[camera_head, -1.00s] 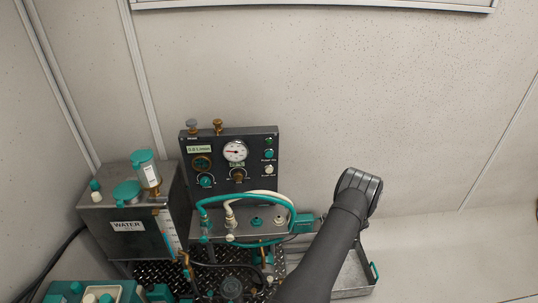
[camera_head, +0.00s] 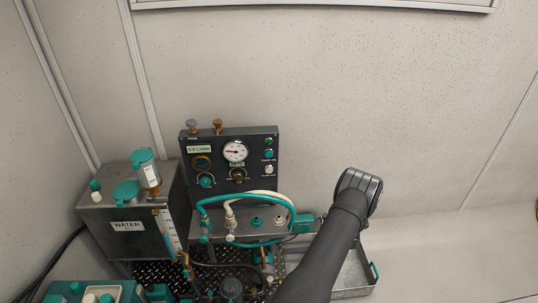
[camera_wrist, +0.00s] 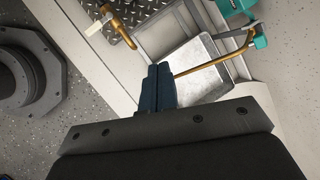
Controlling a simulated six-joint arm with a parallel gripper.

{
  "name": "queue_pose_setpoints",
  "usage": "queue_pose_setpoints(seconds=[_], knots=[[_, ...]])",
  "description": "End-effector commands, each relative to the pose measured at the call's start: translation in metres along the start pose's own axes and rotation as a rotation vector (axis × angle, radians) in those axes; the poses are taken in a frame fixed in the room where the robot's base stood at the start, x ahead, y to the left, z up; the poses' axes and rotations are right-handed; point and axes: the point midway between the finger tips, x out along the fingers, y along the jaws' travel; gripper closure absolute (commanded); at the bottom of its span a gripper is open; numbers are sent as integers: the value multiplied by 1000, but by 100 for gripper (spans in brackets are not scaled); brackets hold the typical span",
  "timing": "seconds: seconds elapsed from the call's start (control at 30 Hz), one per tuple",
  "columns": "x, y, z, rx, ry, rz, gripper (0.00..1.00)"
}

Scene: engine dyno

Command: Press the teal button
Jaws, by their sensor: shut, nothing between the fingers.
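A small round teal button (camera_head: 269,154) is at the right side of the upright dark control panel (camera_head: 222,160) in the head view. A cream button (camera_head: 269,170) is below it and a small green one (camera_head: 268,142) above it. My gripper (camera_wrist: 158,70) shows in the wrist view, with its dark blue fingers together and nothing between them. It points at the area of a metal tray (camera_wrist: 200,75), apart from the panel. In the head view my arm hides the gripper, and the wrist view does not show the teal button.
A water tank (camera_head: 128,240) stands left of the panel. Teal and cream hoses (camera_head: 245,194) arch in front of the panel. A teal control box (camera_head: 95,290) with several knobs is at the lower left. A metal tray with teal handles (camera_head: 357,275) is at the right.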

Motion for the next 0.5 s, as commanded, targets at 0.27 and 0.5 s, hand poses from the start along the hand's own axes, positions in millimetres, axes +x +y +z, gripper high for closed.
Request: queue_pose_setpoints(seconds=[0.27,0.5], knots=[[0,0,0,0,0,0,100],[-10,-1,22,58,-50,0,100]])
